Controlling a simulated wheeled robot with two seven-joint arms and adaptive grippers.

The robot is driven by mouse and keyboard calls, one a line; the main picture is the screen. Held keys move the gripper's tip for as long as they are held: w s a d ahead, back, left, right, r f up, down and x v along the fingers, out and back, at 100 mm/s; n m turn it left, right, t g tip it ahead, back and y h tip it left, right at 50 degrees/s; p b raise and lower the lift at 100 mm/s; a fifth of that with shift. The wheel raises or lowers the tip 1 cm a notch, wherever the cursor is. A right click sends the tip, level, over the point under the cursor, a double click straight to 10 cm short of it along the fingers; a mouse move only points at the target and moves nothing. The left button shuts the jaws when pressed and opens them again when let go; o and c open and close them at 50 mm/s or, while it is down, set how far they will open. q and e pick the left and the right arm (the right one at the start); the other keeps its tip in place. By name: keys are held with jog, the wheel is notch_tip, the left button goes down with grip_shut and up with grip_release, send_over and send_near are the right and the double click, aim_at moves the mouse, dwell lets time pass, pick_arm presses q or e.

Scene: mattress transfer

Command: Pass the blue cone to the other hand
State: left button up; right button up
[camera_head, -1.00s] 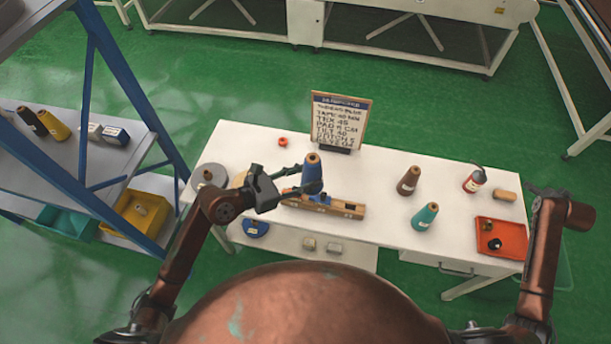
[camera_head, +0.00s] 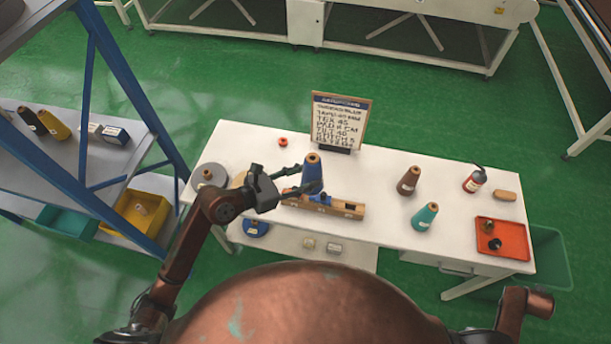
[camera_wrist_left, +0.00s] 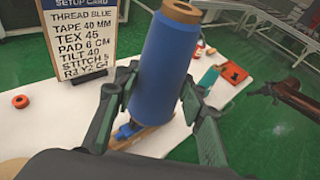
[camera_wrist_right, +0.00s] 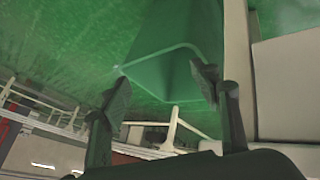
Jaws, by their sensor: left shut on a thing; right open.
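The blue cone (camera_head: 312,171) stands upright with a brown tip, above a wooden block (camera_head: 345,208) on the white table. My left gripper (camera_head: 304,182) is shut on the cone, one finger on each side. In the left wrist view the blue cone (camera_wrist_left: 163,62) fills the space between the fingers of the left gripper (camera_wrist_left: 158,105); I cannot tell if its base touches the block. My right gripper (camera_wrist_right: 163,85) is open and empty in the right wrist view, pointing towards the green floor and a green bin (camera_wrist_right: 172,50).
The white table (camera_head: 375,180) also holds a setup card (camera_head: 340,120), a brown cone (camera_head: 409,181), a teal cone (camera_head: 425,216), a red bottle (camera_head: 474,180) and an orange tray (camera_head: 513,243). A shelf with a blue frame (camera_head: 125,85) stands at the left. The table's middle right has free room.

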jog(key=s+a+f+n+y, duration=0.2)
jog(key=s+a+f, duration=0.1)
jog(key=a+f, duration=0.8)
jog(key=s+a+f+n+y, duration=0.15)
jog(key=s+a+f, duration=0.25)
jog(key=a+f, duration=0.65)
jog(key=s+a+f+n+y, duration=0.1)
jog(key=s+a+f, duration=0.2)
jog(key=a, duration=0.7)
jog(key=s+a+f+n+g+y, duration=0.1)
jog(key=s+a+f+n, duration=0.1)
jog(key=a, duration=0.8)
jog(key=s+a+f+n+y, duration=0.1)
jog(key=s+a+f, duration=0.3)
jog(key=a, duration=0.6)
notch_tip(320, 180, down, 2)
jog(key=shift+s+a+f+g, duration=0.1)
jog(key=shift+s+a+g, duration=0.2)
jog(key=shift+s, duration=0.05)
jog(key=shift+n, duration=0.25)
